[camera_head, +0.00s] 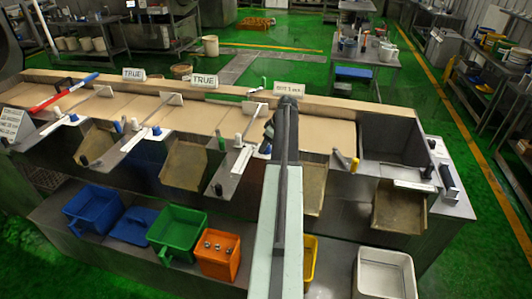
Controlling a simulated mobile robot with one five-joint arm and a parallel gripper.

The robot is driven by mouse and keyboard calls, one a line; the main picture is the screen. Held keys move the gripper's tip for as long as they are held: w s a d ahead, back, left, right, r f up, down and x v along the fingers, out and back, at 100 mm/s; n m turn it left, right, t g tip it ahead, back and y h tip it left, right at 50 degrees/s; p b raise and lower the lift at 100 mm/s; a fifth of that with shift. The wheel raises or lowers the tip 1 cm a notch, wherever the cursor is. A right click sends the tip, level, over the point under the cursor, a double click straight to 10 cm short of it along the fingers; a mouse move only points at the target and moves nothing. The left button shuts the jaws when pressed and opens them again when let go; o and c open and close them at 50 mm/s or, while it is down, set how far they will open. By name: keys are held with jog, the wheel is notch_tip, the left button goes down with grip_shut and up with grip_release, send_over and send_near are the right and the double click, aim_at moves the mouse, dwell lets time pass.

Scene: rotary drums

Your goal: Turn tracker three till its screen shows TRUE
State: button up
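Two small white screens reading TRUE stand on the back ledge of the long bench, a left one (133,73) and a middle one (204,80). A third screen (289,88) stands to their right and shows different small text that I cannot read surely. I cannot tell for certain which part is tracker three. My arm reaches up the middle of the view, and its dark end, my gripper (286,106), is just in front of the third screen in the picture. The fingers are too small and dark to tell open from shut, and the arm hides the bench beneath it.
Metal dividers with knobs and handles, such as a white knob (238,140), split the bench (336,134). Below are a blue bin (93,207), a green bin (177,228), an orange bin (219,262) and a white tub (385,275).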

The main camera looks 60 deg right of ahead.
jog(key=shift+w+f, duration=0.15)
jog(key=shift+f, duration=0.3)
jog(key=shift+r, duration=0.15)
jog(key=c, duration=1.2)
jog(key=shift+w+d, duration=0.1)
jog(key=shift+d, duration=0.05)
grip_shut()
jog(key=shift+a+m, duration=0.2)
jog(key=shift+m, duration=0.2)
jog(key=m+h, duration=0.2)
jog(key=m, duration=0.2)
jog(key=shift+m, duration=0.3)
jog(key=m+g+h, duration=0.1)
jog(key=m, duration=0.2)
jog(key=m+g, duration=0.1)
jog(key=m, duration=0.2)
jog(key=shift+h, duration=0.4)
jog(key=shift+m, duration=0.3)
